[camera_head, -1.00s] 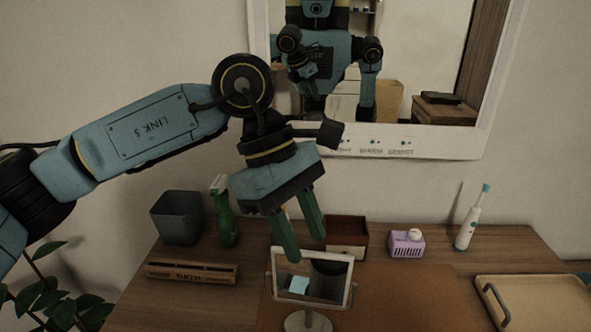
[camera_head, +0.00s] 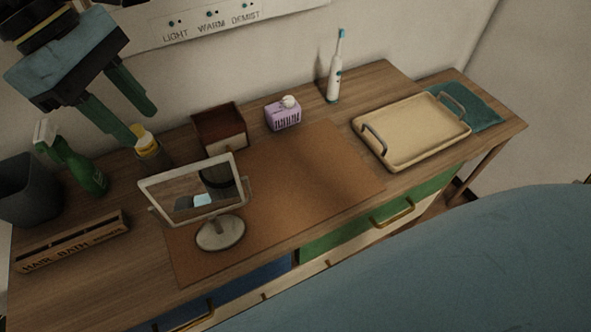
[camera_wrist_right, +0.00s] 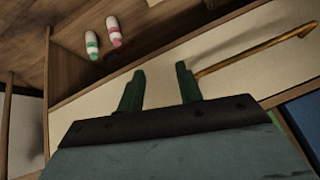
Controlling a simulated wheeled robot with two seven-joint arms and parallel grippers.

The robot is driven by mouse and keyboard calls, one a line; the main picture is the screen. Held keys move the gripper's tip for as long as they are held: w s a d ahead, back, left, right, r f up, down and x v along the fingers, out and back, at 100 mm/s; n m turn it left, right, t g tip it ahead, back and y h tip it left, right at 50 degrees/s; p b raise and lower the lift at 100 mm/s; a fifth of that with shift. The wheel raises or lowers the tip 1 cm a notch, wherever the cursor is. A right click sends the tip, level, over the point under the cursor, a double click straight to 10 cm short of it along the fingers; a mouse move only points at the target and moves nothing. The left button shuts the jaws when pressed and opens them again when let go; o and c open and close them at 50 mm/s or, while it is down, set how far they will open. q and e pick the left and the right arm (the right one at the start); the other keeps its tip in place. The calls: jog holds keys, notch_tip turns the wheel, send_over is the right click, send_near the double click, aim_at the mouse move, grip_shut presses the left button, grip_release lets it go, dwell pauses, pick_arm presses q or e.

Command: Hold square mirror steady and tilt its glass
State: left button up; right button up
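The square mirror (camera_head: 195,192) stands upright on its round base (camera_head: 220,233) at the left part of the brown mat, its glass framed in white between the stand's arms. My left gripper (camera_head: 140,124) is open and empty, above and behind the mirror to the upper left, apart from it in the picture. My right gripper (camera_wrist_right: 160,90) is open and empty in the right wrist view, in front of a pale drawer front with a brass handle (camera_wrist_right: 255,50). The right gripper does not show in the head view.
A brown box (camera_head: 219,130), a yellow-capped bottle (camera_head: 148,150), a green spray bottle (camera_head: 85,170) and a dark bin (camera_head: 28,190) stand behind or left of the mirror. A lettered wooden holder (camera_head: 72,243) lies at left. A tray (camera_head: 412,160) sits right. The mat's middle (camera_head: 310,185) is clear.

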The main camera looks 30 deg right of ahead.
jog(key=w+a+r+m+t+y, duration=0.15)
jog(key=w+a+r+y, duration=0.3)
jog(key=r, duration=0.55)
jog(key=w+a+r+n+t+y, duration=0.1)
jog(key=w+a+r+t+y, duration=0.4)
jog(key=r, duration=0.6)
jog(key=s+a+r+n+g+y, duration=0.4)
jog(key=r+g+y, duration=0.2)
jog(key=r, duration=0.3)
jog(key=s+a+r+n+g+y, duration=0.35)
jog(key=s+r+g+y, duration=0.2)
jog(key=r, duration=0.25)
jog(key=n+h, duration=0.4)
jog(key=n, duration=0.8)
send_near(228, 206)
jog(key=a, duration=0.3)
jog(key=w+a+r, duration=0.1)
jog(key=a, duration=0.2)
jog(key=a+r, duration=0.1)
jog(key=a, duration=0.3)
jog(key=shift+w+r, duration=0.25)
jog(key=shift+w, duration=0.05)
grip_shut()
